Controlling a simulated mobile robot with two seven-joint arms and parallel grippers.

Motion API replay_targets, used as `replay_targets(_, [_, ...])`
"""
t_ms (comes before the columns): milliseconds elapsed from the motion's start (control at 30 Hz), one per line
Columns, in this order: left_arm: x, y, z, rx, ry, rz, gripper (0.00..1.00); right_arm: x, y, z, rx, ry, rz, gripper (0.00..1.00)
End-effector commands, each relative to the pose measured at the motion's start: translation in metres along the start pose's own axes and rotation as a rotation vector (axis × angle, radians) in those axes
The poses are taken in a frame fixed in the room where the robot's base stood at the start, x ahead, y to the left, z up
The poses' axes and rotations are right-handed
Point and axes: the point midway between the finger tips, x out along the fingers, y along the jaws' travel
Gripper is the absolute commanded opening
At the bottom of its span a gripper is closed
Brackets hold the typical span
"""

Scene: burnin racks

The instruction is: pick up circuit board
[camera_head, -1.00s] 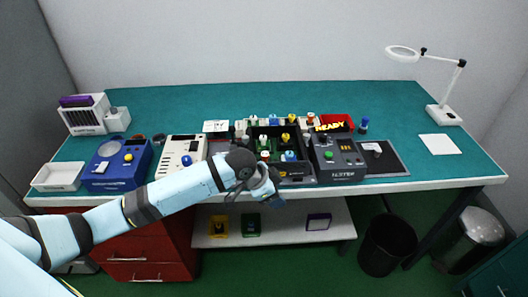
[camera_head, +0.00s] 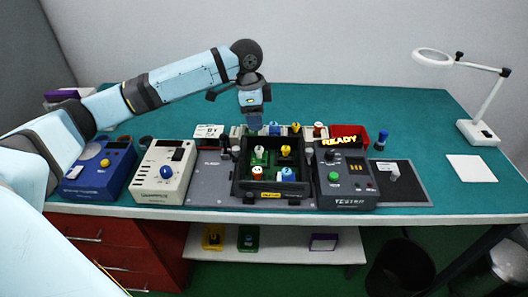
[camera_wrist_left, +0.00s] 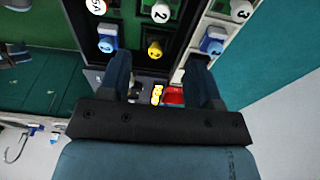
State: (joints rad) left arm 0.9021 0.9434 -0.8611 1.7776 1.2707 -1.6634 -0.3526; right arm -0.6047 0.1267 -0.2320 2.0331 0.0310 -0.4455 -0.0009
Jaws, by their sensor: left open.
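A green circuit board (camera_head: 270,158) lies in a black frame (camera_head: 271,188) at the middle of the bench, with white, yellow, red-and-white and blue knobs on it. More green board with knobs sits in the row (camera_head: 236,132) just behind the frame. My left gripper (camera_head: 254,123) points down over that back row, open with nothing between its fingers. In the left wrist view its two fingers (camera_wrist_left: 160,62) stand apart, with a yellow knob (camera_wrist_left: 154,48) between them in the picture. Contact cannot be told. My right gripper is not in view.
A red bin (camera_head: 349,133) is behind the tester. A magnifier lamp (camera_head: 478,132) stands far right. The bench's back strip is clear.

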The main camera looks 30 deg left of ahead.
Motion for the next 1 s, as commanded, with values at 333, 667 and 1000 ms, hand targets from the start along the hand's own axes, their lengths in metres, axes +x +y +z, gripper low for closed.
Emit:
replay_targets(333, [0.063, 0.0, 0.0, -0.001, 0.001, 0.001, 0.58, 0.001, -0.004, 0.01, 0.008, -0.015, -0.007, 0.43])
replay_targets(667, [0.087, -0.001, 0.004, -0.001, 0.0, 0.0, 0.58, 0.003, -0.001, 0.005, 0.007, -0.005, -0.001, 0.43])
replay_targets(1000, [0.122, -0.001, 0.007, 0.0, 0.001, -0.001, 0.58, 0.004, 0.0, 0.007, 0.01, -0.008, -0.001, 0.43])
